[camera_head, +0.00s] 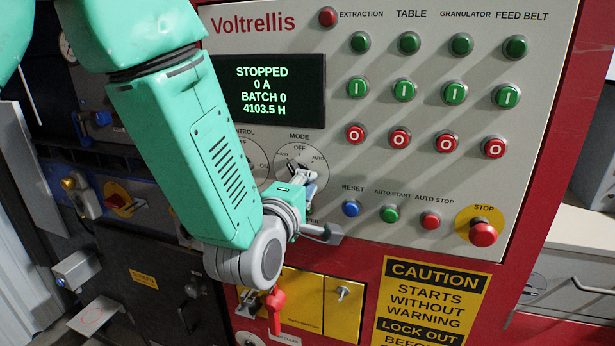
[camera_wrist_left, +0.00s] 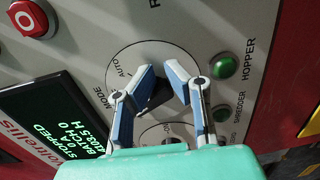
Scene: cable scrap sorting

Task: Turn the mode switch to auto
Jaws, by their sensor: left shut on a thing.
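The mode switch is a dark knob on a round dial (camera_head: 297,155) marked OFF at its top and AUTO at its upper right, on the grey control panel. In the left wrist view the black knob (camera_wrist_left: 155,97) sits between two blue-and-white fingers, with AUTO printed beside the dial. My left gripper (camera_head: 302,174) is at the mode switch and shut on its knob; its fingers also show in the wrist view (camera_wrist_left: 160,76). The fingers partly hide the knob, and I cannot tell its exact setting. My right gripper is not in view.
The display (camera_head: 276,91) reads STOPPED, 0 A. A control dial (camera_head: 246,158) is partly hidden behind my left arm. Blue reset (camera_head: 351,209), green and red buttons and the red stop button (camera_head: 483,232) lie to the right. A red-handled lever (camera_head: 275,302) is below.

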